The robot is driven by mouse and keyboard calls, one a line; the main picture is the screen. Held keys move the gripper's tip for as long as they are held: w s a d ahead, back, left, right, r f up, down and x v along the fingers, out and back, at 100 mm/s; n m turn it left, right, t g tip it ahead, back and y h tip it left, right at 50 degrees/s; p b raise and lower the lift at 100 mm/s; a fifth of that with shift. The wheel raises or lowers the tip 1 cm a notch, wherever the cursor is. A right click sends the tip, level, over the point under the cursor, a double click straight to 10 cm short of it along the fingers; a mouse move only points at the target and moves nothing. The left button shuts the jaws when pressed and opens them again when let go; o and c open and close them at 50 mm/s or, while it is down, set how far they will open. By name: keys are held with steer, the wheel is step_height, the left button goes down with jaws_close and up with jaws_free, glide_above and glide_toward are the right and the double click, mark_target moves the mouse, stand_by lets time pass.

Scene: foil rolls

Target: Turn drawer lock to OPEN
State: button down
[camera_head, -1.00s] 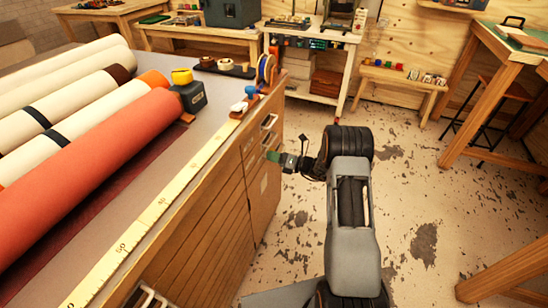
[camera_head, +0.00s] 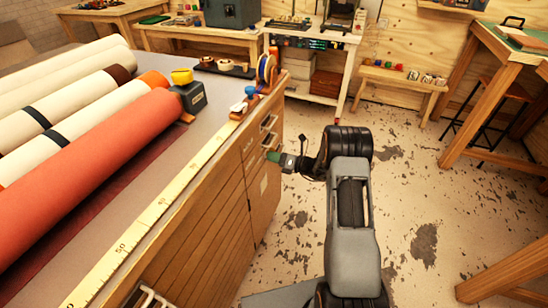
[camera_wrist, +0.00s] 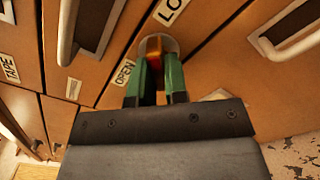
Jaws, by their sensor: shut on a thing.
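The drawer lock (camera_wrist: 172,44) is a round metal plate with an orange-red knob (camera_wrist: 153,46) on the wooden cabinet front. The OPEN label (camera_wrist: 123,73) is left of the lock in the wrist view. A partly cut-off label starting "LO" (camera_wrist: 171,10) is above it. My gripper (camera_wrist: 156,68) has green fingers on either side of the knob and is shut on it. The fingers hide part of the knob, so its exact pointing is hard to tell. In the head view my gripper (camera_head: 273,157) is at the cabinet's right face; the lock itself is hidden there.
Drawer handles (camera_wrist: 68,35) and (camera_wrist: 288,45) stick out on both sides of my gripper. A TAPE label (camera_wrist: 9,68) is at far left. Foil rolls (camera_head: 90,140) and a long ruler (camera_head: 150,215) lie on the cabinet top.

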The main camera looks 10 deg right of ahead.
steer(key=shift+f+n, duration=0.1)
steer(key=shift+n, duration=0.3)
steer(key=n+b, duration=1)
steer(key=n, duration=0.1)
steer(key=n+b, duration=0.5)
steer(key=n, duration=0.1)
steer(key=shift+w+d, duration=0.25)
steer(key=shift+w, duration=0.05)
steer(key=c, duration=1.1)
jaws_free()
steer(key=shift+c, duration=0.2)
steer(key=p+v, duration=0.2)
steer(key=v, duration=1.1)
steer(key=shift+s+d+p, duration=0.25)
steer(key=shift+d+p, duration=0.05)
steer(key=shift+d, duration=0.05)
